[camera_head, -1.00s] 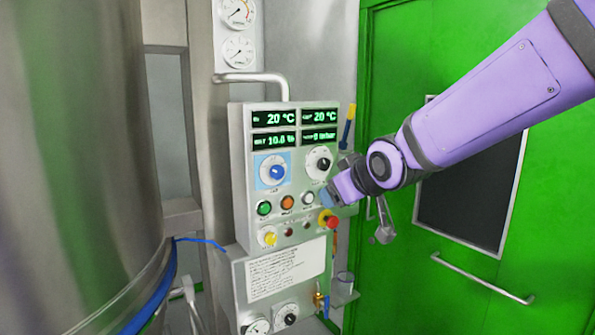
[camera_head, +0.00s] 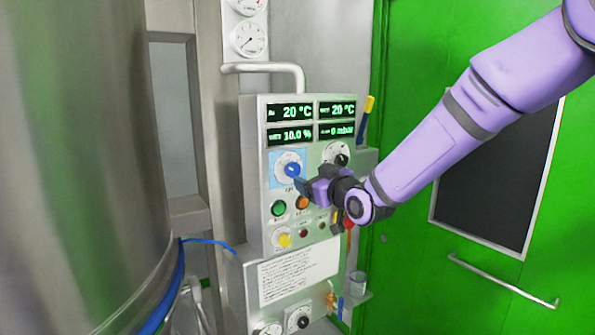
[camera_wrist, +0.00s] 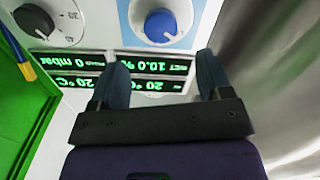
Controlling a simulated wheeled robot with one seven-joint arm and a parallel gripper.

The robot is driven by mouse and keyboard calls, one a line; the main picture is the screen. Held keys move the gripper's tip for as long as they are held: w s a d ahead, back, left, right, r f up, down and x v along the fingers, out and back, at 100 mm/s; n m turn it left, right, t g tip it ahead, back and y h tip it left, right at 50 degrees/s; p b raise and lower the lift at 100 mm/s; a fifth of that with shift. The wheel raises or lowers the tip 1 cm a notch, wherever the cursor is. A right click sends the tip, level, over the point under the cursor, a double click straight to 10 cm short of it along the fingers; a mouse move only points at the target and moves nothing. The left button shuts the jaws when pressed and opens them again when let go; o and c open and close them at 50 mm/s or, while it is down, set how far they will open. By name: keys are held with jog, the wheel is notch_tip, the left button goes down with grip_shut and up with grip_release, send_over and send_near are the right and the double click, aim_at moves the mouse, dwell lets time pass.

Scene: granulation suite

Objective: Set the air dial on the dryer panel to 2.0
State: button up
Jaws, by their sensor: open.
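The dryer panel (camera_head: 252,170) is a pale box with green displays, dials and buttons. The air dial, as I take it, is the blue knob (camera_head: 292,169) on a white disc with a light blue backing, at the panel's upper left. It also shows at the top of the wrist view (camera_wrist: 160,25), upside down. Its set value is too small to read. My gripper (camera_head: 298,182) is just in front of the knob, slightly below and right in the head view. In the wrist view, my gripper (camera_wrist: 160,80) has its two fingers apart, with nothing between them; the knob lies beyond the tips.
A black-knobbed dial (camera_head: 336,154) is right of the blue one, partly behind my gripper. Green (camera_head: 278,208) and orange (camera_head: 303,202) buttons sit below. A bent pipe (camera_head: 265,67) rises above the panel. A steel vessel (camera_head: 85,150) stands left, a green door (camera_head: 410,200) right.

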aim_at(295, 170)
jog(key=x, duration=0.8)
jog(key=shift+a, duration=0.15)
jog(key=shift+c, duration=0.3)
jog(key=c, duration=0.9)
